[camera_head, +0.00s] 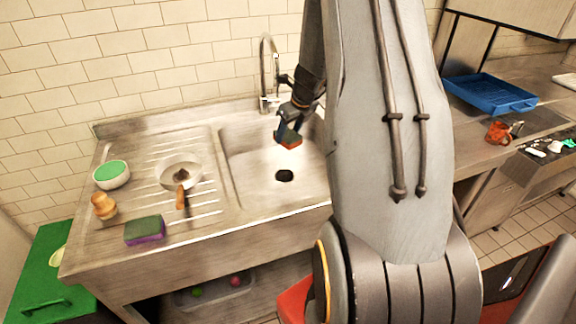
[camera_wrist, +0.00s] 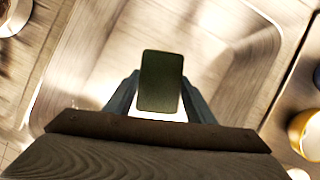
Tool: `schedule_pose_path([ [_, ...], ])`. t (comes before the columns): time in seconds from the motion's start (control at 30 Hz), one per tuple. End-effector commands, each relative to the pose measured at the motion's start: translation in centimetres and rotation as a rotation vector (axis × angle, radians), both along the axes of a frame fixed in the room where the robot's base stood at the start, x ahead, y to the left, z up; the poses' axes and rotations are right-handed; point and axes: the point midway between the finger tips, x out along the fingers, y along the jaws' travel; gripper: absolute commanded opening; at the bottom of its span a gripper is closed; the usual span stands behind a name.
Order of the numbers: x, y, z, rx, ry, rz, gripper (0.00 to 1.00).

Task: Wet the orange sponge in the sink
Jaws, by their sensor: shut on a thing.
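The orange sponge (camera_head: 290,139) is in my gripper (camera_head: 284,128), held above the sink basin (camera_head: 248,160) in the head view. Its side shows orange and its top looks dark green. In the wrist view the sponge (camera_wrist: 161,80) shows a dark green face between the two fingers of my gripper (camera_wrist: 160,95), which are shut on it. The sponge is apart from the basin floor, up and behind the dark drain (camera_head: 284,176). The tap (camera_head: 268,75) rises at the back of the sink, close to my gripper. No water stream is visible.
On the drainboard are a purple-and-green sponge (camera_head: 145,230), a pan (camera_head: 180,175), a wooden brush (camera_head: 104,206) and a white bowl with green contents (camera_head: 111,175). A blue tray (camera_head: 489,93) and a red mug (camera_head: 499,132) are at right. The basin floor looks clear.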

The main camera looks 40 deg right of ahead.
Motion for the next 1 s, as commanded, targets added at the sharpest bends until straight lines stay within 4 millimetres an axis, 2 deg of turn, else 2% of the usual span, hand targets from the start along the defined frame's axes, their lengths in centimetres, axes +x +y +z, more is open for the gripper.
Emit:
schedule_pose_path([
  [0.17, 0.0, 0.0, 0.5, 0.0, 0.0, 0.0, 0.32],
  [0.6, -0.1, 0.0, 3.9, 0.0, 0.0, 0.001, 0.32],
  [1.0, 0.0, 0.0, 4.0, 0.0, 0.0, 0.0, 0.32],
])
